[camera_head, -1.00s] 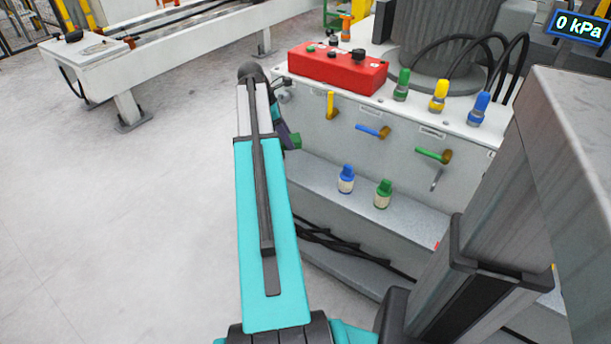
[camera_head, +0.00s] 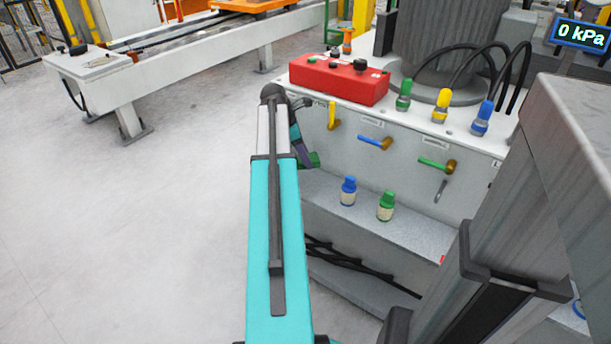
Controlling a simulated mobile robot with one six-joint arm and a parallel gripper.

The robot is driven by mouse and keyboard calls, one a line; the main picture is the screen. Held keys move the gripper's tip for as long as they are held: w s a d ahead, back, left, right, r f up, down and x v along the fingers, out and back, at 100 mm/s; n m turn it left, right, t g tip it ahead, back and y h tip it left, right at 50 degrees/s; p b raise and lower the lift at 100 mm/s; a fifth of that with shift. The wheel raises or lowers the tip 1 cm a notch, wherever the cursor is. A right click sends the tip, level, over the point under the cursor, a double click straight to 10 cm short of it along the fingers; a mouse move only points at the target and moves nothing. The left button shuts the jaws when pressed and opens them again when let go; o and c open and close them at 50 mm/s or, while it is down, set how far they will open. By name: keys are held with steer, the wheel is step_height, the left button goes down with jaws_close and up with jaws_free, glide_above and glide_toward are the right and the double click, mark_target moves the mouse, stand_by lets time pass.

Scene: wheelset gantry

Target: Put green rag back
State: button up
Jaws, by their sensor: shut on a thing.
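A green rag (camera_head: 314,160) shows as a small green patch at the far end of my arm. It is at the left end of the grey machine cabinet, above the shelf's left part. My gripper (camera_head: 306,154) is shut on it. Most of the gripper's fingers and part of the rag are hidden behind my arm. I cannot tell whether the rag touches the cabinet or the shelf (camera_head: 405,232).
Yellow, blue and green valve handles stick out of the cabinet front (camera_head: 345,160). A red control box (camera_head: 338,78) sits on top. The floor to the left is clear.

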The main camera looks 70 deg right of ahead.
mark_target(298, 159)
steer(key=shift+f, duration=1.15)
steer(key=shift+f+b, duration=0.9)
steer(key=shift+f, duration=1.55)
steer(key=shift+f, duration=0.1)
steer(key=o, duration=1)
steer(key=p+v, duration=0.3)
steer(key=v, duration=0.9)
steer(key=shift+a, duration=0.1)
steer(key=shift+w, duration=0.1)
